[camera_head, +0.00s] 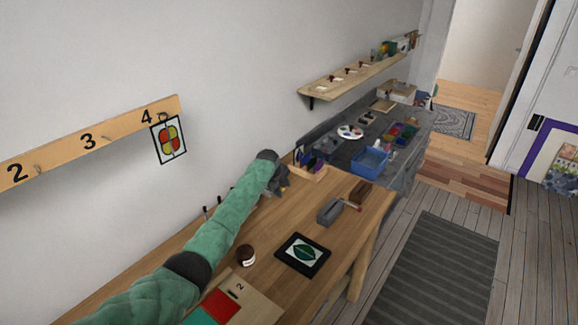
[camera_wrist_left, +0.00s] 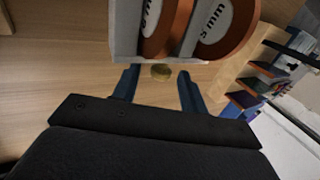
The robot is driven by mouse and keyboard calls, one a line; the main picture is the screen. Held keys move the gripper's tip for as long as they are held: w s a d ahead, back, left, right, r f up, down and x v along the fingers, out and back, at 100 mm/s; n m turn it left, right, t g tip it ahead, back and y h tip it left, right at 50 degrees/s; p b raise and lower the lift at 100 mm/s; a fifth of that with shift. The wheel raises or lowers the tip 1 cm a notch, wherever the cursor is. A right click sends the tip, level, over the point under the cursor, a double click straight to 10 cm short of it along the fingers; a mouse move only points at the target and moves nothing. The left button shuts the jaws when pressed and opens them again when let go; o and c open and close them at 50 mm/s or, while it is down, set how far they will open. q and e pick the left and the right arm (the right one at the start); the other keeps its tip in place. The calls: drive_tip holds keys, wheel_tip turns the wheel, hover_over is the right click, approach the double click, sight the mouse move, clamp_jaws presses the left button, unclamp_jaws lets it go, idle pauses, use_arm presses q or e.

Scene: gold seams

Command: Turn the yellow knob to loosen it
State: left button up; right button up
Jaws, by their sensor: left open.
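A small round yellow-brown knob (camera_wrist_left: 161,72) shows in the left wrist view, in the gap between my fingers, with space on both sides of it. My left gripper (camera_wrist_left: 158,76) is open, with its two blue fingers either side of the knob in the picture; I cannot tell whether they are at its depth. In the head view my left gripper (camera_head: 280,185) is at the far part of the wooden bench, partly hidden by my green-sleeved arm, and the knob cannot be made out. My right gripper is not in view.
A grey holder (camera_wrist_left: 126,35) with copper reels marked in mm stands just beyond my fingers. On the wooden bench (camera_head: 340,255) are a grey block (camera_head: 330,211), a black-framed leaf picture (camera_head: 302,255) and a dark jar (camera_head: 246,256). A blue bin (camera_head: 370,161) stands farther back.

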use_arm(q)
drive_tip(key=shift+w+r, duration=0.1)
drive_tip(key=shift+r, duration=0.15)
drive_tip(key=shift+w+d+f+g+y, duration=0.1)
drive_tip(key=shift+f+g+y, duration=0.15)
drive_tip(key=shift+g+y, duration=0.45)
drive_tip(key=shift+g+b, duration=0.6)
drive_tip(key=shift+w+r+y+b, duration=0.1)
drive_tip(key=shift+r+y+b, duration=0.1)
drive_tip(key=shift+y+b, duration=0.15)
